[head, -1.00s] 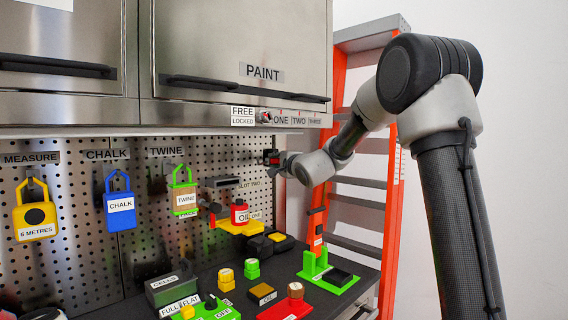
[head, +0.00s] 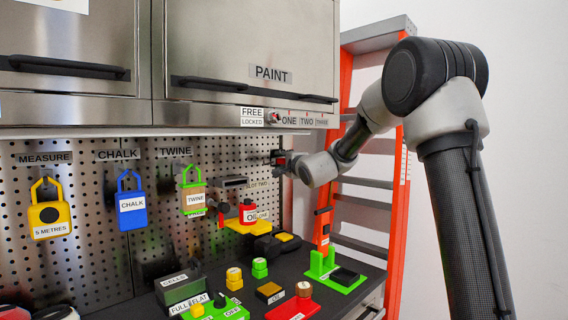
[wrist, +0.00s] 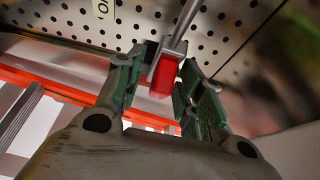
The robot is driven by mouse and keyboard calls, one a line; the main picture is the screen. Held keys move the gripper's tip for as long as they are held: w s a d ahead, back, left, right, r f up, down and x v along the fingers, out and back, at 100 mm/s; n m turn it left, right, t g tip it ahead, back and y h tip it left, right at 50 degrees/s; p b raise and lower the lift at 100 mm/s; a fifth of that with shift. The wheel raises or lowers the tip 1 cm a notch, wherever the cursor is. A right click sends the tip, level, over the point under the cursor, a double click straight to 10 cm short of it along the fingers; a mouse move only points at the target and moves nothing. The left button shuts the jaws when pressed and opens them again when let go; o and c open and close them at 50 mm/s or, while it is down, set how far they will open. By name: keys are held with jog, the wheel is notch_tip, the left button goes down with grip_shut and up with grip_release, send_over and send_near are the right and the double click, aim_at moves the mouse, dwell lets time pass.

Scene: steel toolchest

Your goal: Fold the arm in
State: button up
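My arm is stretched out to the left, its large dark joint (head: 430,75) high at right and its forearm sloping down to the pegboard. My gripper (head: 279,160) is at the pegboard's right end, small and partly hidden by my wrist in the head view. In the wrist view my gripper (wrist: 158,95) has its two green-padded fingers apart. A red block (wrist: 164,76) on a grey metal rod sits between them, with a visible gap on the left finger's side. I cannot tell if the right finger touches it.
An orange stepladder (head: 395,150) stands behind my arm. Steel cabinets (head: 245,45) hang above the pegboard (head: 90,240). Yellow (head: 48,215), blue (head: 131,209) and green (head: 194,197) padlock-shaped items hang there. The dark bench (head: 325,292) below holds several small objects.

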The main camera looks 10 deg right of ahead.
jog(key=s+d, duration=0.1)
jog(key=s, duration=1.1)
jog(key=shift+d, duration=0.2)
jog(key=shift+c, duration=0.5)
